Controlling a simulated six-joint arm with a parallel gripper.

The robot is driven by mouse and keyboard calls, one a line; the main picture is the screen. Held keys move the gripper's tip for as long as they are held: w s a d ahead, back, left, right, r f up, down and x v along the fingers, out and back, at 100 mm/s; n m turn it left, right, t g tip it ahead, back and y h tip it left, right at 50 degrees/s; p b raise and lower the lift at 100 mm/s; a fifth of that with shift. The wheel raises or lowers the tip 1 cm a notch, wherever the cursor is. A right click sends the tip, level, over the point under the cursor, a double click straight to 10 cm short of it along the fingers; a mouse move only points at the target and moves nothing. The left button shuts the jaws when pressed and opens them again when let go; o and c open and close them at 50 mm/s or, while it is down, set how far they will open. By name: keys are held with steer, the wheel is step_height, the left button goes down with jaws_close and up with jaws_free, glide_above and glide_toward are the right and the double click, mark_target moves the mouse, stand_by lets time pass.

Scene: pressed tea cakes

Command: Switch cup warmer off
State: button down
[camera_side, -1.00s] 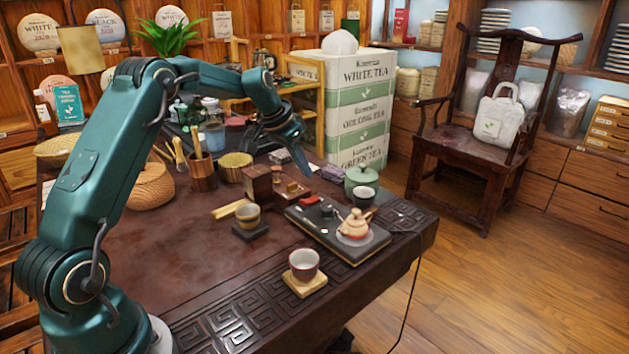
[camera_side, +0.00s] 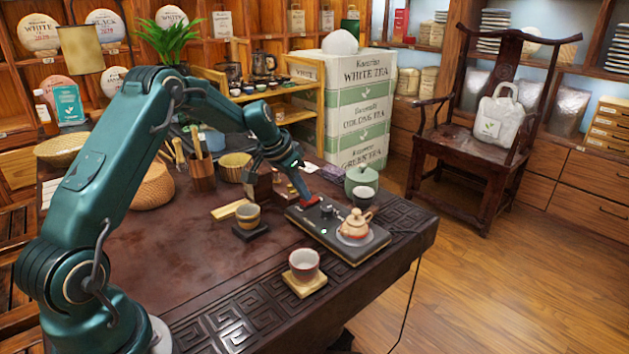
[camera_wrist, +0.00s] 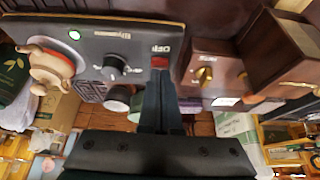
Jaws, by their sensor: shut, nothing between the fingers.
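The cup warmer is a flat black unit (camera_side: 345,243) at the table's right, with a small clay teapot (camera_side: 356,224) on its near right part. In the wrist view its dark panel (camera_wrist: 100,40) shows a dark knob (camera_wrist: 117,68), a lit white spot (camera_wrist: 74,35) and a red switch (camera_wrist: 159,62) beside white lettering. My gripper (camera_side: 307,197) is shut and empty, pointing down at the warmer's far left end. In the wrist view its closed fingertips (camera_wrist: 158,76) are right at the red switch; I cannot tell whether they touch it.
A wooden box (camera_wrist: 280,45) and a small wooden unit with a brass knob (camera_wrist: 205,73) stand close beside my fingers. A dark cup (camera_side: 363,196) and a green lidded pot (camera_side: 360,178) stand behind the warmer. A cup (camera_side: 304,263) sits nearer the front edge.

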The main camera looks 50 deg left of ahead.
steer(key=shift+s+f, duration=0.25)
steer(key=shift+f, duration=0.05)
steer(key=shift+w, duration=0.1)
steer(key=shift+w+r, duration=0.4)
steer(key=shift+w, duration=0.3)
steer(key=shift+r, duration=0.2)
step_height(320, 180, up, 4)
steer(key=shift+s+r, duration=0.15)
steer(key=s+r, duration=0.6)
steer(key=shift+s+r, duration=0.2)
steer(key=shift+r, duration=0.1)
